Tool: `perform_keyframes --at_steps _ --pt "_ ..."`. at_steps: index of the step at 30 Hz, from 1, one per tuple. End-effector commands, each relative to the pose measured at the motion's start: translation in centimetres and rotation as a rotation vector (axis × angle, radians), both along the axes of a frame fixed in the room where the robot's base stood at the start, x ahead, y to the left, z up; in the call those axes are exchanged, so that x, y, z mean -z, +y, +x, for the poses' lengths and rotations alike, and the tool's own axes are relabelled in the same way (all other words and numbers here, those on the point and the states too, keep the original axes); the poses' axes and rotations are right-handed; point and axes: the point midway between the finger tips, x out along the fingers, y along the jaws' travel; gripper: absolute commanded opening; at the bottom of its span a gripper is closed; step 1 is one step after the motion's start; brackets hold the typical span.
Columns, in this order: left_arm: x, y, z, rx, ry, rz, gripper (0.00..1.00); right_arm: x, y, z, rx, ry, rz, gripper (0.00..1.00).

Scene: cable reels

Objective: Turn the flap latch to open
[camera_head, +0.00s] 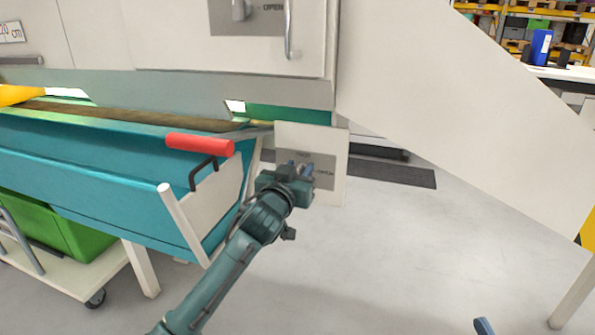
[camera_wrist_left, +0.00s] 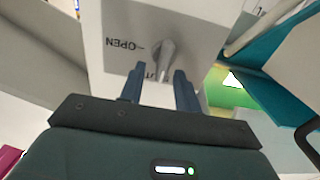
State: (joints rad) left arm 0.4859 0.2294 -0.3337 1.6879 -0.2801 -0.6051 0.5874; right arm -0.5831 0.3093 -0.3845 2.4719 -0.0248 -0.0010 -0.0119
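The flap (camera_head: 335,140) is a white plate hanging below the machine's body, with a grey label reading OPEN. In the left wrist view, its grey latch (camera_wrist_left: 167,60) points down the picture, towards a partly hidden word. It does not point at the OPEN mark (camera_wrist_left: 125,44) on its left. My left gripper (camera_head: 302,169) is at the flap's label. Its two blue fingers (camera_wrist_left: 159,74) are apart, one each side of the latch's lower end; contact is not clear. A blue tip (camera_head: 483,325) at the bottom edge looks like part of my right gripper.
A second latch panel (camera_head: 248,17) with a metal handle is above. A large white sloping panel (camera_head: 480,110) is on the right. The floor below is clear.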

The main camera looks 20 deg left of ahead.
Motion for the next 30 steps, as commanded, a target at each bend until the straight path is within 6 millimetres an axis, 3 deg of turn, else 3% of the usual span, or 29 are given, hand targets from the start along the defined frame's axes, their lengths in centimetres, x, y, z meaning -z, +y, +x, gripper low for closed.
perform_keyframes --at_steps 12,23,30 --pt "0.11 -0.01 -0.03 0.000 0.002 -0.001 0.00 0.10 0.07 -0.02 -0.003 0.001 -0.003 1.00" --pt "0.29 -0.06 -0.04 0.000 0.008 0.018 0.00 0.07 0.10 0.03 -0.003 0.011 -0.003 1.00" --pt "0.28 -0.26 -0.06 -0.001 0.011 0.124 0.00 -0.60 -0.03 0.09 0.015 0.013 -0.029 1.00"
